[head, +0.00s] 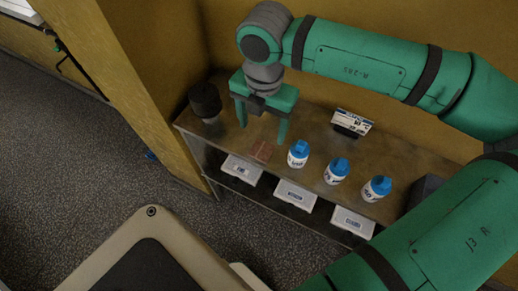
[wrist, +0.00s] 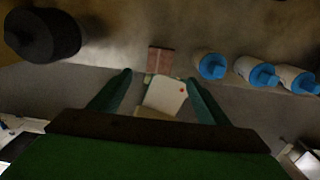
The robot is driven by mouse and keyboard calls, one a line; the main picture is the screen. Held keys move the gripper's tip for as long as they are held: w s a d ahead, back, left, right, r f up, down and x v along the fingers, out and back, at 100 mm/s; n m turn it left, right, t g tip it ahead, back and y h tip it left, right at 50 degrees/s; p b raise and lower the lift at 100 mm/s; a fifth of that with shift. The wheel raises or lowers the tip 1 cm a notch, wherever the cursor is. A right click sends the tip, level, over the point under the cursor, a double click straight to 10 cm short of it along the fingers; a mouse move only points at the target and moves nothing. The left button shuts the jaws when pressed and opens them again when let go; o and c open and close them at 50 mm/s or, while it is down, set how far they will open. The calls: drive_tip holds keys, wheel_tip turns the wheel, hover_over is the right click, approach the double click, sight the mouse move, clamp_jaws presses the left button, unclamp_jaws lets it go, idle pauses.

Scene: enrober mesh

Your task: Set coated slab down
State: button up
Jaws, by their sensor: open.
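A flat reddish-brown slab (head: 262,151) lies on the brown worktop (head: 225,132), close to its front edge. In the wrist view the slab (wrist: 160,60) shows just beyond the fingertips, with a line across its middle. My gripper (head: 262,134) is open above the worktop, pointing down, just behind the slab in the head view. In the wrist view the fingers (wrist: 158,80) are spread wide and nothing is held between them. A pale box-like thing (wrist: 165,97) shows between the fingers, seemingly lower down. I cannot tell whether the slab is coated.
Several white bottles with blue caps, the nearest one (head: 298,154), stand right of the slab. A dark cylinder (head: 205,101) stands at the left end. A small labelled sign (head: 352,122) stands at the back. White boxes (head: 241,170) sit on the lower shelf.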

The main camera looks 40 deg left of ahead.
sight(262, 150)
wheel_tip(262, 150, down, 11)
drive_tip(key=shift+w+a+r, duration=0.1)
drive_tip(key=shift+w+r, duration=0.05)
drive_tip(key=shift+r, duration=0.05)
drive_tip(key=c, duration=1.3)
drive_tip(key=shift+o, duration=0.2)
drive_tip(key=shift+r, duration=0.1)
